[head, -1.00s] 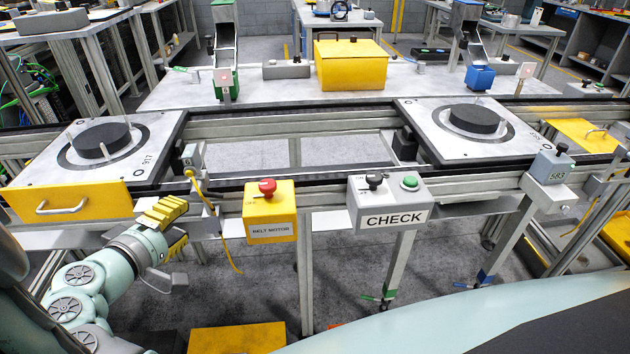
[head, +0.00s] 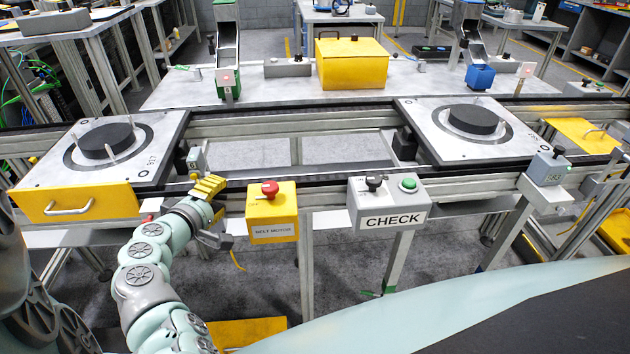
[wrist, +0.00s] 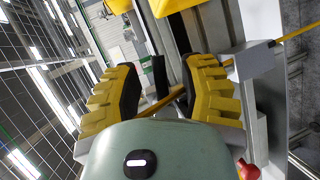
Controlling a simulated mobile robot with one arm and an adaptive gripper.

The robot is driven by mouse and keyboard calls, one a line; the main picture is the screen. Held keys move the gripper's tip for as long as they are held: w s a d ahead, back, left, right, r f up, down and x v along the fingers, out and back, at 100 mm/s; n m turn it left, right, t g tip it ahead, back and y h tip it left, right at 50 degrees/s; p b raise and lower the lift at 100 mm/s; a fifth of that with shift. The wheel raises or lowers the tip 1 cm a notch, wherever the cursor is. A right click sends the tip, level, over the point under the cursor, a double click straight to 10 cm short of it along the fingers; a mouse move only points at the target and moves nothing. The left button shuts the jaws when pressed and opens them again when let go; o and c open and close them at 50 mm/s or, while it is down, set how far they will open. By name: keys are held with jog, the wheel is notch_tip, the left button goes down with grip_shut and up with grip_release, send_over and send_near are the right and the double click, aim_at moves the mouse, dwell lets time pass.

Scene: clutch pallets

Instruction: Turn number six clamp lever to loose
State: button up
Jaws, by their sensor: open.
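A small grey box (head: 196,160) with a short lever on top stands at the belt rail, just right of the left pallet. It may be the clamp lever unit, but I cannot read a number on it. My gripper (head: 208,187), with yellow ribbed fingers, is just below and in front of this box and partly covers its lower part. In the wrist view my gripper (wrist: 160,74) is open, with its fingers spread. A dark upright piece (wrist: 160,77) and a yellow cable (wrist: 165,101) show between the fingers; I cannot tell whether they touch.
A yellow belt motor box (head: 271,215) with a red button stands close right of my gripper. The CHECK box (head: 388,203) is farther right. A similar small grey box (head: 548,168) stands at the far right. A yellow drawer (head: 75,204) is left of my gripper.

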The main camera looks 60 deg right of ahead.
jog(key=shift+o, duration=0.2)
jog(key=shift+s+d, duration=0.1)
jog(key=shift+f, duration=0.1)
grip_shut()
